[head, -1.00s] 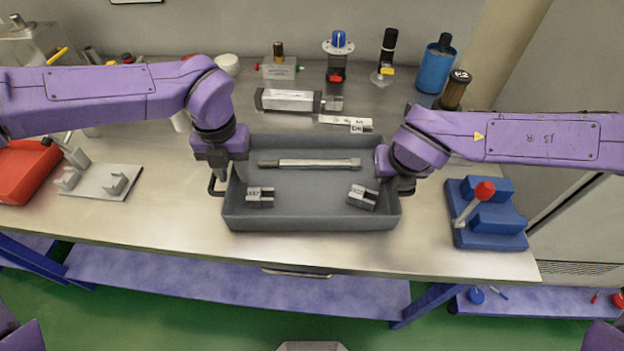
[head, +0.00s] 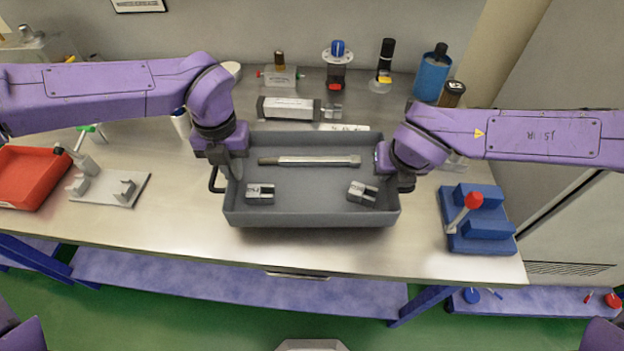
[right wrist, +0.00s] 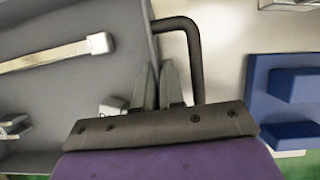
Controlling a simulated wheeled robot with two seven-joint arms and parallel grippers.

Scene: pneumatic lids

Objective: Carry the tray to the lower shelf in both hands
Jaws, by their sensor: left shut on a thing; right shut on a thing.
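The grey tray (head: 310,216) is over the metal workbench, roughly level. In it lie a metal rod (head: 310,161) and two small metal blocks, one at the left (head: 260,193) and one at the right (head: 362,193). My left gripper (head: 222,180) is shut on the tray's left handle. My right gripper (head: 405,183) is at the tray's right handle, partly hidden by its own arm. The lower shelf (head: 240,290) is the blue surface under the bench.
A blue fixture with a red-knobbed lever (head: 478,228) stands right of the tray. A grey plate with clamps (head: 110,188) and a red bin (head: 30,178) are at the left. A cylinder (head: 290,108), bottles and valves stand behind. The bench front edge (head: 300,268) lies between tray and shelf.

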